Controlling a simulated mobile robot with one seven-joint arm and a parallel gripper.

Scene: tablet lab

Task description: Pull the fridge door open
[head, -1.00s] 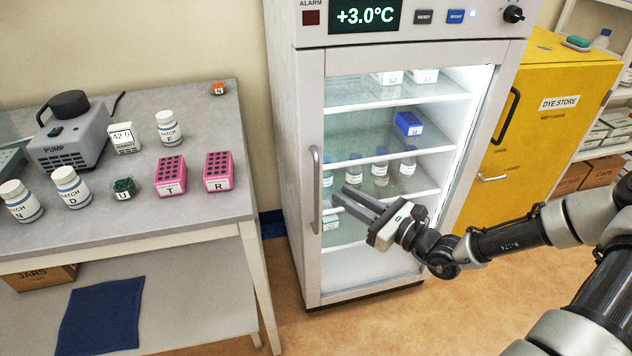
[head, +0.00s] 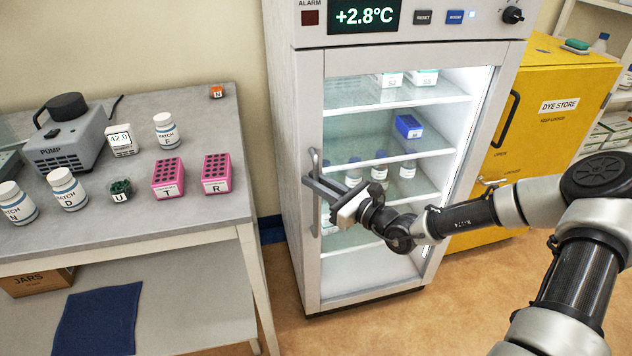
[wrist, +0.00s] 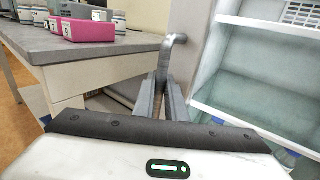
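The fridge door (head: 375,278) is glass in a pale grey frame, and it looks closed. Its handle (head: 314,222) is a vertical grey bar on the door's left side. In the wrist view the bent top of the handle (wrist: 174,42) rises just beyond my fingers. My gripper (head: 312,183) reaches the upper part of the handle from the right. In the wrist view my gripper (wrist: 163,88) has its fingers on both sides of the bar with little gap, and looks shut on it. The exact contact is partly hidden.
A grey bench (head: 120,225) with bottles and pink racks stands left of the fridge. A yellow cabinet (head: 548,140) stands to its right. The floor (head: 420,320) in front of the fridge is clear.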

